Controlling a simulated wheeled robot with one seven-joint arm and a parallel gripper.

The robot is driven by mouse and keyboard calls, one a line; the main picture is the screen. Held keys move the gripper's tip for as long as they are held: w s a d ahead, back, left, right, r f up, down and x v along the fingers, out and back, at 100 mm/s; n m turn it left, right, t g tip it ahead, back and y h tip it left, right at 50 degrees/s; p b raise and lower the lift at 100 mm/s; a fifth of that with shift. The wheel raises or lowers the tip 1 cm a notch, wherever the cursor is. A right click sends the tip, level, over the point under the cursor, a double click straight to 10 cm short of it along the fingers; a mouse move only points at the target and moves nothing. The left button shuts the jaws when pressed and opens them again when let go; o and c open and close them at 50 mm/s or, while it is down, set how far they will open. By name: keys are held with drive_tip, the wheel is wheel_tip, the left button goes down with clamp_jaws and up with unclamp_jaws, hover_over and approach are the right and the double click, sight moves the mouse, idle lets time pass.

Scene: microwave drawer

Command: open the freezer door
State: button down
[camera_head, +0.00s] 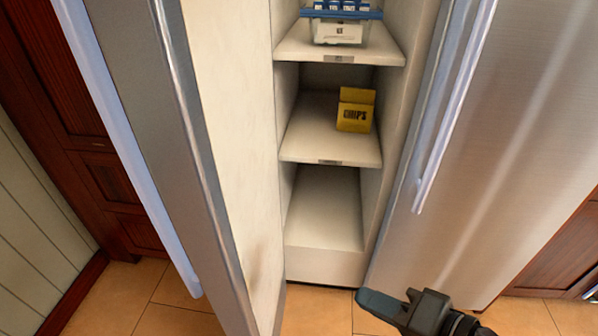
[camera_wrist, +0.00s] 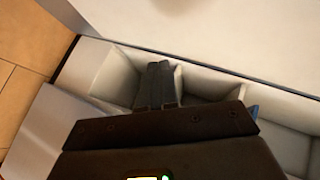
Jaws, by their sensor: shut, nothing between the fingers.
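The freezer door (camera_head: 232,150) stands open at the left in the head view, swung well away from the cabinet. Its long pale handle (camera_head: 128,150) runs down its outer side. The freezer compartment (camera_head: 325,265) is exposed, with white shelves. My gripper (camera_head: 366,297) is low in front of the opening, near the bottom of the right door, and apart from the open door's handle. In the wrist view my gripper's fingers (camera_wrist: 157,84) are together and empty, with the white shelves beyond them. The door's inner face (camera_wrist: 215,30) fills the top of that view.
The right steel door (camera_head: 500,150) is closed, with a vertical handle (camera_head: 455,100). A yellow chips box (camera_head: 355,110) sits on the middle shelf and a blue-topped white container (camera_head: 338,28) above it. Wooden cabinets (camera_head: 75,130) stand at left. Tiled floor (camera_head: 160,300) shows below.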

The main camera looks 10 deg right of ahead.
drive_tip(key=w+a+r+n+g+y+p, duration=0.1)
drive_tip(key=w+r+y, duration=0.1)
drive_tip(key=r, duration=0.4)
drive_tip(key=w+a+r+n+g+y+p, duration=0.1)
drive_tip(key=w+r+y+p, duration=0.15)
drive_tip(key=r, duration=0.25)
drive_tip(key=n+g+y+p, duration=0.1)
drive_tip(key=n+g+y, duration=0.1)
drive_tip(key=n+g, duration=0.15)
approach(227, 197)
drive_tip(key=shift+m+g, duration=0.35)
drive_tip(key=shift+m, duration=0.1)
drive_tip(key=x, duration=0.6)
drive_tip(key=shift+w+a+f+p, duration=0.1)
drive_tip(key=shift+w+f+p, duration=0.25)
drive_tip(key=shift+w, duration=0.1)
drive_tip(key=shift+a+r, duration=0.1)
